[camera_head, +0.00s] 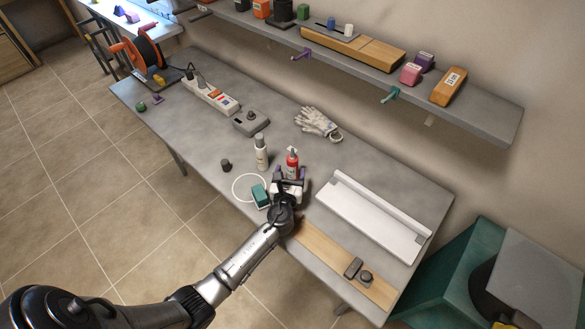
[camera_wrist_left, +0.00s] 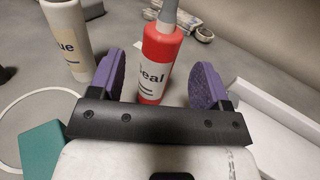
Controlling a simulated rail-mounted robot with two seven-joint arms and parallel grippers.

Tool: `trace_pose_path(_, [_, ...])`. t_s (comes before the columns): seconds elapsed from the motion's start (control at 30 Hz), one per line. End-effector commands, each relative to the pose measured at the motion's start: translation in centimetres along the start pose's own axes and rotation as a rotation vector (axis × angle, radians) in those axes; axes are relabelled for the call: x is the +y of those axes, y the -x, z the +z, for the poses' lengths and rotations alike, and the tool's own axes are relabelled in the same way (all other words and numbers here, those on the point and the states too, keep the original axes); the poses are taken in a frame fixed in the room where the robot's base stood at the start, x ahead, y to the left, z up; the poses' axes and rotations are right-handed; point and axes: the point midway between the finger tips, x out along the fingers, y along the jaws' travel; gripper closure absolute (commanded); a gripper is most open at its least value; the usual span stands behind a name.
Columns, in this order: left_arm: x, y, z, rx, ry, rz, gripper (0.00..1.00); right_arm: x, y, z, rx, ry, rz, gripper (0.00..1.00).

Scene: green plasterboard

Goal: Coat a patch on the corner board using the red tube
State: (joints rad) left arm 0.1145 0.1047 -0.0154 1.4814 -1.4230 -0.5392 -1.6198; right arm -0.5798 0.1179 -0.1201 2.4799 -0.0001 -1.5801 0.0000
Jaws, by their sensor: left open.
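The red tube (camera_head: 292,161) stands upright on the grey table, with a grey nozzle and a "Seal" label in the left wrist view (camera_wrist_left: 160,55). My left gripper (camera_head: 289,175) is at the tube with its purple fingers apart. In the left wrist view the fingers (camera_wrist_left: 158,85) stand on either side of the tube, with gaps between. A white angled board (camera_head: 370,220), likely the corner board, lies on the table to the right. My right gripper is in neither view.
A white bottle (camera_head: 261,152) stands just left of the tube. A teal block (camera_head: 260,195) and a white ring (camera_head: 238,190) lie near the gripper. Gloves (camera_head: 318,124) lie behind. A wooden strip (camera_head: 335,258) with grey pieces lies along the front edge.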

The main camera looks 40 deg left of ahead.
Motion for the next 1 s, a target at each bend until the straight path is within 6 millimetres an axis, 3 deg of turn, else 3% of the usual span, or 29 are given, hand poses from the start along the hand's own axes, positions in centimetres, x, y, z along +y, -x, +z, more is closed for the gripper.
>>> trace_pose_path(0.33, [0.0,-4.2,0.1,-0.002,0.0,0.001,0.29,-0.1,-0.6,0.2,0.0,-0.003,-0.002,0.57])
trace_pose_path(0.7, [0.0,-5.0,0.2,-0.001,0.001,0.0,0.29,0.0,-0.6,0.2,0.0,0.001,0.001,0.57])
trace_pose_path(1.0, [0.0,-4.9,0.2,-0.001,0.001,0.0,0.57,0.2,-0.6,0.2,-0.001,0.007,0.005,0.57])
